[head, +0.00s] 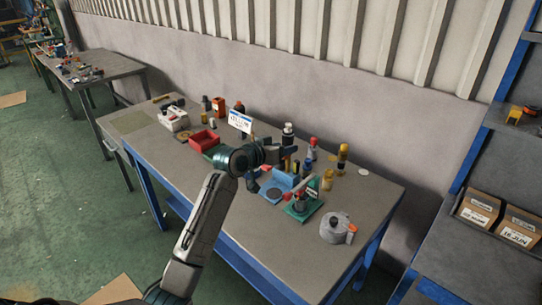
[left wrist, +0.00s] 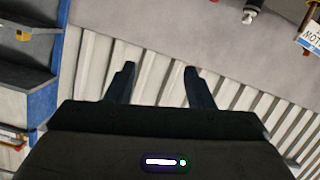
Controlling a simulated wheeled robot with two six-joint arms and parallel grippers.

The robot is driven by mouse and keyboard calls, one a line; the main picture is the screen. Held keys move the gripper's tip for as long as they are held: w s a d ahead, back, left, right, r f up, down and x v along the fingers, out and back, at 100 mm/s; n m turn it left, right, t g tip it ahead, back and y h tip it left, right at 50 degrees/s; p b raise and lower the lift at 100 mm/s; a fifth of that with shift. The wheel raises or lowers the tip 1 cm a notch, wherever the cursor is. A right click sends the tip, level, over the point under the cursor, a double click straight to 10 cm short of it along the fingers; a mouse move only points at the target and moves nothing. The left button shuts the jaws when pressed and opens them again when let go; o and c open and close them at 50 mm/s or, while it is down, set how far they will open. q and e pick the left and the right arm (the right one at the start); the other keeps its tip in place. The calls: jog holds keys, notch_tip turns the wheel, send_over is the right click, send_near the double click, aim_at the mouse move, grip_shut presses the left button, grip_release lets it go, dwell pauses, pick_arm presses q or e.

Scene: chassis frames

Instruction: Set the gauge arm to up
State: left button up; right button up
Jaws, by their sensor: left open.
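A small device with a green base (head: 302,210) stands near the front right of the workbench. A slanting arm with red and pale parts (head: 311,187) rises from it toward the upper right; it looks like the gauge arm, but is too small to read its setting surely. My left gripper (head: 291,152) is open above the middle of the bench, behind and left of this device and apart from it. In the left wrist view its two dark fingers (left wrist: 159,73) are spread with nothing between them, facing the ribbed wall. The device is not visible there. My right gripper is in neither view.
The workbench (head: 262,250) also holds a blue fixture (head: 271,187), a grey round canister (head: 335,229), a red bin (head: 203,140) and several bottles behind. A small sign (head: 240,122) stands near my gripper. A shelf with boxes (head: 478,212) is at right. The bench front is clear.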

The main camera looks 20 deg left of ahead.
pick_arm(q)
jog(key=b+v, duration=0.2)
jog(key=v, duration=0.4)
jog(key=shift+s, duration=0.15)
